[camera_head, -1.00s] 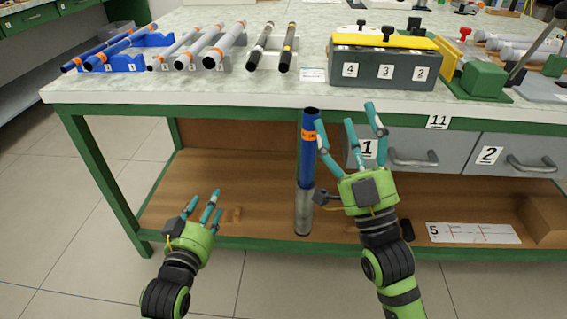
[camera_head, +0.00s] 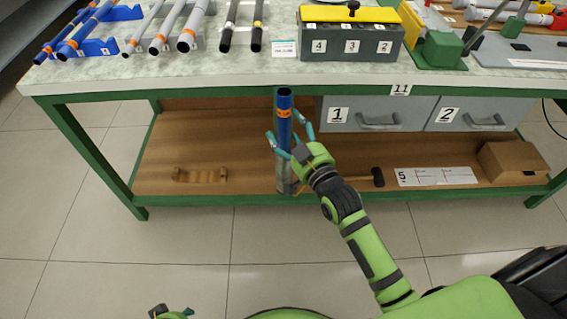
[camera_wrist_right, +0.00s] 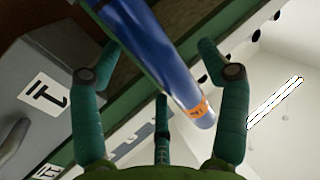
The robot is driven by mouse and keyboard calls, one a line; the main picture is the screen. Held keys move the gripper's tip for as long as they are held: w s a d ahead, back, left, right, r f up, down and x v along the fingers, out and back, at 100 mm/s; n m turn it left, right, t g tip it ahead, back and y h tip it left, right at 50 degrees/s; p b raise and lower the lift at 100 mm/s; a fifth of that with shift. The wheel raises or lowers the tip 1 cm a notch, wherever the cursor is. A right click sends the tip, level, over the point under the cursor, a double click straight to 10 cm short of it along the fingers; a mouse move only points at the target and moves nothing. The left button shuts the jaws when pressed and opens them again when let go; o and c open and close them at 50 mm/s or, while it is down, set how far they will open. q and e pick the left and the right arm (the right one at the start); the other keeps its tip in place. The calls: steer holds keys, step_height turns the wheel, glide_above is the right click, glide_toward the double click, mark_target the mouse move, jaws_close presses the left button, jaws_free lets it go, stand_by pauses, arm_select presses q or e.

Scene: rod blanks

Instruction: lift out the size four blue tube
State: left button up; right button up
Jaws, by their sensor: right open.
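A blue tube (camera_head: 284,133) with an orange band stands upright in front of the lower shelf. Its lower part is inside or joined to a grey sleeve (camera_head: 285,179). My right gripper (camera_head: 289,126) is open, with its teal fingers spread around the tube below the band. In the right wrist view the tube (camera_wrist_right: 168,55) runs slantwise between the open fingers (camera_wrist_right: 160,60), its orange band near the right finger; I cannot tell whether they touch. My left gripper (camera_head: 170,313) shows only in part at the bottom edge, away from the tube.
The bench top (camera_head: 160,72) is above and behind the tube. Blue tubes (camera_head: 85,35), grey tubes and black tubes lie at the left; a grey box (camera_head: 350,47) stands on the right. A mallet (camera_head: 372,178) and a wooden rack (camera_head: 200,175) lie on the lower shelf.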

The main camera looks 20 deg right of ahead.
steer(key=shift+w+a, duration=0.1)
steer(key=shift+w, duration=0.75)
steer(key=c, duration=1)
arm_select(q)
steer(key=shift+w+r, duration=0.15)
steer(key=shift+r, duration=0.3)
arm_select(e)
steer(key=shift+r, duration=0.45)
step_height(320, 180, up, 9)
steer(key=p, duration=0.3)
step_height(320, 180, up, 18)
steer(key=p, duration=0.6)
glide_above(291, 99)
steer(key=w, duration=0.2)
arm_select(q)
step_height(291, 99, down, 8)
steer(key=a+t, duration=0.1)
steer(key=t, duration=0.1)
steer(key=shift+s+a+m, duration=0.25)
steer(key=shift+s+m, duration=0.05)
steer(key=shift+s, duration=0.1)
arm_select(e)
steer(key=shift+s+a, duration=0.15)
steer(key=shift+s, duration=0.1)
